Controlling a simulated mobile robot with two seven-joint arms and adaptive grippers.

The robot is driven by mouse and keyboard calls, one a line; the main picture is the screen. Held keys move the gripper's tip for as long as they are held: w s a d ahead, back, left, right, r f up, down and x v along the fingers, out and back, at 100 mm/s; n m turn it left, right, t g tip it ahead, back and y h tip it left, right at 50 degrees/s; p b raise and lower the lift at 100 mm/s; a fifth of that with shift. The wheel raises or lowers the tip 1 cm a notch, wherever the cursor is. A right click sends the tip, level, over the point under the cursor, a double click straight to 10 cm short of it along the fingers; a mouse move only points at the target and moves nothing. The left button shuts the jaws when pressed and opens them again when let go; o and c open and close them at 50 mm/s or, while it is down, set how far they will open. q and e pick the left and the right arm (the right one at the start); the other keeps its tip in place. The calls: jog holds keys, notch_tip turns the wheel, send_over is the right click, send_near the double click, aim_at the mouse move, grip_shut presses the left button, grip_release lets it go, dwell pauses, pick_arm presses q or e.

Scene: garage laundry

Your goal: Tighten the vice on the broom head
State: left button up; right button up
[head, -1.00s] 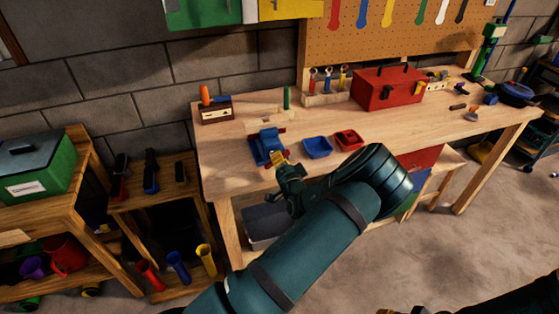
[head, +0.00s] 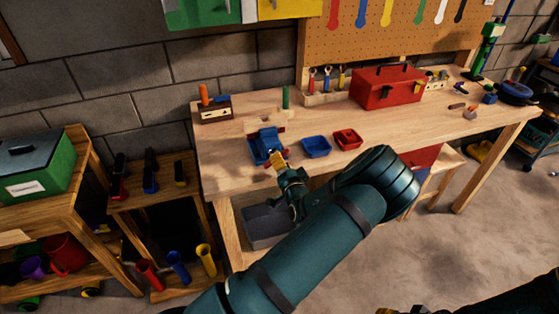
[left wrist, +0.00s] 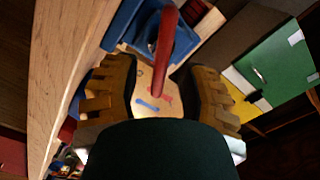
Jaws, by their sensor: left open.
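A blue vice (head: 264,143) stands at the front edge of the workbench, left of centre. A pale block (head: 256,124), seemingly the broom head, shows just behind it; whether the jaws touch it cannot be told. My left gripper (head: 275,158) is at the vice's front side, its yellow fingers open. In the left wrist view, the vice's red handle bar (left wrist: 166,48) runs into the gap between the open fingers (left wrist: 160,92), with the blue vice body (left wrist: 126,25) beyond. The fingers appear apart from the bar. My right gripper (head: 405,311) is mostly cut off at the bottom edge.
A blue tray (head: 316,147) and a red tray (head: 347,139) lie right of the vice on the workbench (head: 225,165). A red toolbox (head: 387,88) stands farther back. A green upright peg (head: 286,97) rises behind the vice. Low shelves stand left.

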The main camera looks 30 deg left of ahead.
pick_arm(q)
jog(key=v, duration=1)
jog(key=shift+d, duration=0.1)
